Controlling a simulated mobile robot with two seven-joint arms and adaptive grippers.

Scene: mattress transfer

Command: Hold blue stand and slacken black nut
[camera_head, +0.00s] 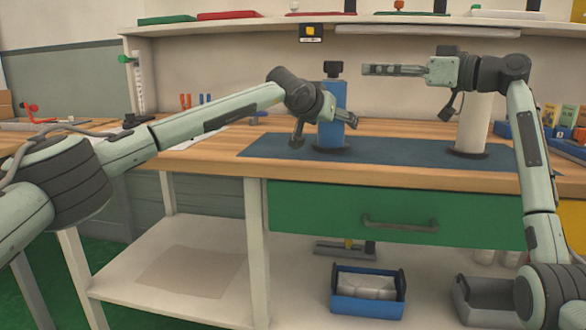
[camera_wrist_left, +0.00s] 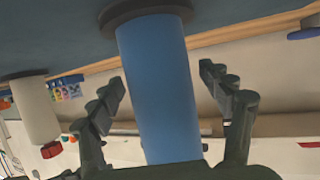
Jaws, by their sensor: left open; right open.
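The blue stand (camera_head: 331,132) is an upright blue post on a dark round base on the bench mat. The black nut (camera_head: 333,69) sits on its top. My left gripper (camera_head: 325,128) is open at the stand, below the nut. In the left wrist view, the blue stand (camera_wrist_left: 160,85) runs between the two open fingers (camera_wrist_left: 163,95), with a visible gap on each side; the nut is out of sight there. My right gripper (camera_head: 366,69) points left at about the nut's height, a little to its right and apart from it in the picture.
A white post (camera_head: 473,125) stands on the dark mat (camera_head: 400,158), partly behind my right gripper. A back shelf (camera_head: 420,26) runs above the wooden bench. A blue box (camera_head: 520,130) with small packets is at the right. Below are a green drawer (camera_head: 320,210) and a blue bin (camera_head: 367,308).

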